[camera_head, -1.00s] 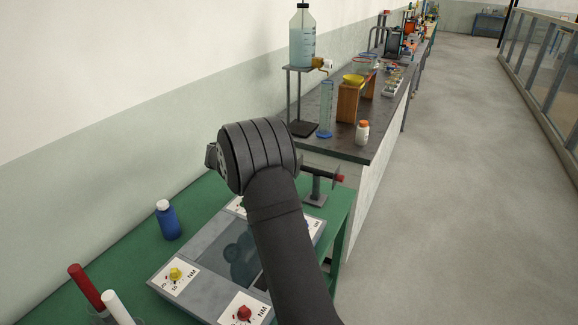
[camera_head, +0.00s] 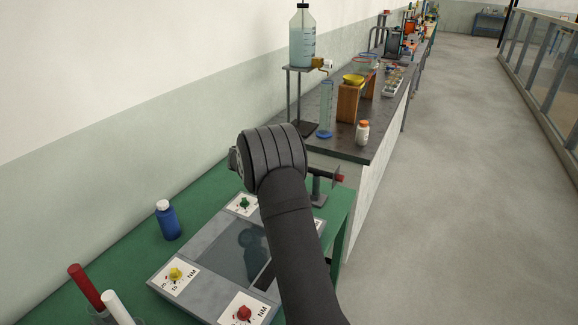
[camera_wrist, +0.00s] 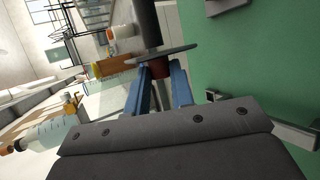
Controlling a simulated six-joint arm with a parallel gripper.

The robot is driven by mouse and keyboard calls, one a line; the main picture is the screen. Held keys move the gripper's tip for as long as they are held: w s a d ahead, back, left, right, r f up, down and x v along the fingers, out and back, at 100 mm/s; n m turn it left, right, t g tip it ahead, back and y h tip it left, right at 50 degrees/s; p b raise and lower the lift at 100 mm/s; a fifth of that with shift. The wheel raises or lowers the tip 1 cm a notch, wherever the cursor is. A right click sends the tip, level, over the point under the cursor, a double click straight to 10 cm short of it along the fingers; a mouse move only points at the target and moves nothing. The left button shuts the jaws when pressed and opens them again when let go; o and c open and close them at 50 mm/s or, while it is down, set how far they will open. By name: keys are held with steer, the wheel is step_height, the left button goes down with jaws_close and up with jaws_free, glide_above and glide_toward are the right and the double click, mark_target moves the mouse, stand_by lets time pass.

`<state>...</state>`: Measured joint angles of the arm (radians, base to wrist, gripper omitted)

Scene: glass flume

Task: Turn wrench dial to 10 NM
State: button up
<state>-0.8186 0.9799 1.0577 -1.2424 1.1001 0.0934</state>
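A dark bar on a short stand (camera_head: 318,196) is on the green table, with a disc and a red end at its right; I take it for the wrench. In the wrist view, a dark bar (camera_wrist: 146,22) with a thin disc (camera_wrist: 170,52) and a dark red knob (camera_wrist: 161,71) is just ahead of my gripper (camera_wrist: 160,72). Its blue fingers are apart, and the knob shows between their tips; I cannot tell whether they touch it. No dial numbers on the wrench are readable. In the head view my wrist hides the fingers and part of the bar.
A grey panel (camera_head: 208,281) has yellow (camera_head: 175,274), red (camera_head: 244,314) and green (camera_head: 244,203) dials marked NM. A blue bottle (camera_head: 168,221) and a red rod (camera_head: 86,287) stand left. A lab bench (camera_head: 352,142) stands behind; open floor lies right.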

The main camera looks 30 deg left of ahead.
steer(key=shift+s+f+m+t+h, duration=0.1)
steer(key=shift+f+m+t+h, duration=0.1)
steer(key=shift+t, duration=0.45)
steer(key=shift+s+f+m+t+h, duration=0.1)
steer(key=shift+f+m+t, duration=0.1)
steer(key=shift+t, duration=0.45)
jaws_close()
steer(key=shift+r, duration=0.1)
steer(key=o, duration=0.9)
jaws_free()
steer(key=shift+o, duration=0.2)
steer(key=v, duration=1.7)
steer(key=shift+s, duration=0.2)
